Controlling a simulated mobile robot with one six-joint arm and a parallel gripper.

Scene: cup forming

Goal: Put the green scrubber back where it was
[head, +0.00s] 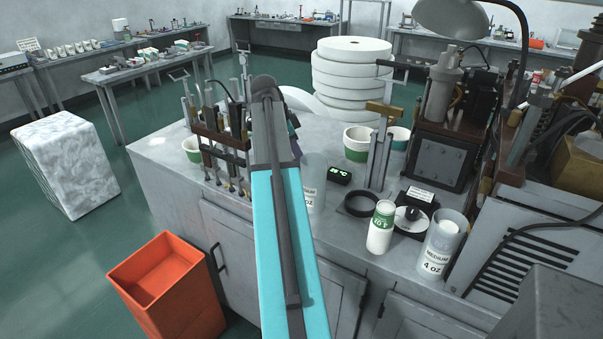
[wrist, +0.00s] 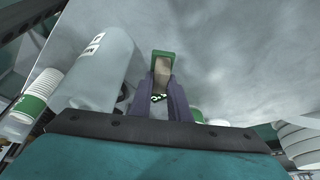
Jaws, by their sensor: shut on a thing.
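My gripper (wrist: 162,82) shows in the wrist view with its two purple-grey fingers shut on the green scrubber. The scrubber (wrist: 161,56) has a green end and a beige body between the fingers. The grey bench top is blurred behind it, and I cannot tell the gap between them. In the head view my own teal arm covers most of the gripper, and the scrubber is hidden there.
A fixture with rods (head: 215,140) stands left. White-and-green cups (head: 381,228), a clear 4 oz container (head: 441,247) and a black ring (head: 362,203) are right. An orange bin (head: 165,285) is on the floor.

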